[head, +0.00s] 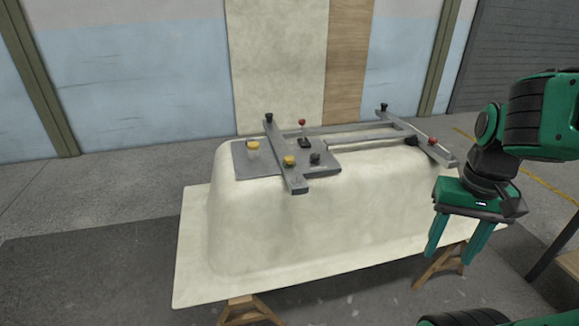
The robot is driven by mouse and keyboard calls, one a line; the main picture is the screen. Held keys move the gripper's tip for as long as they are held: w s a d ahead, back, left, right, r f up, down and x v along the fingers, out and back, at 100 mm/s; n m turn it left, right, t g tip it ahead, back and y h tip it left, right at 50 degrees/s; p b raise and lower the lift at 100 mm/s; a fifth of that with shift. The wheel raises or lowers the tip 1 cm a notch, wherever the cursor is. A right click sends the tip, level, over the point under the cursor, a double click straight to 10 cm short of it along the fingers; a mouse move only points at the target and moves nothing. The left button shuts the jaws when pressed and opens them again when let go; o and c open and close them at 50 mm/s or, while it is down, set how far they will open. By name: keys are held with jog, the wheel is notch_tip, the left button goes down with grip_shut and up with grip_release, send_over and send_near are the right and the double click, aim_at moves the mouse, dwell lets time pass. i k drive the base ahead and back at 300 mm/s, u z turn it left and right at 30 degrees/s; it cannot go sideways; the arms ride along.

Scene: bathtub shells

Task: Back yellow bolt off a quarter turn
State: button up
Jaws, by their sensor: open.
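Two yellow-headed parts show on the grey metal jig (241,163) on top of the upturned bathtub shell (300,225). One yellow head (253,146) is on the flat plate at the left; the other yellow head (289,160) is at or beside the crossbar. I cannot tell which is the task's bolt, nor its turn angle. My gripper (449,259) is green, points down and is open and empty. It hangs at the right, in front of the shell's right end in the picture, well away from both yellow heads.
Black knobs (315,158) and red knobs (301,122) stand up from the jig near the yellow heads. A long rail frame (360,130) runs right to another crossbar (432,150). Wooden trestles (240,312) hold the shell. Air above the shell's front is clear.

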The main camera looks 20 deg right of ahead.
aim_at(288, 160)
jog(key=i, duration=1.15)
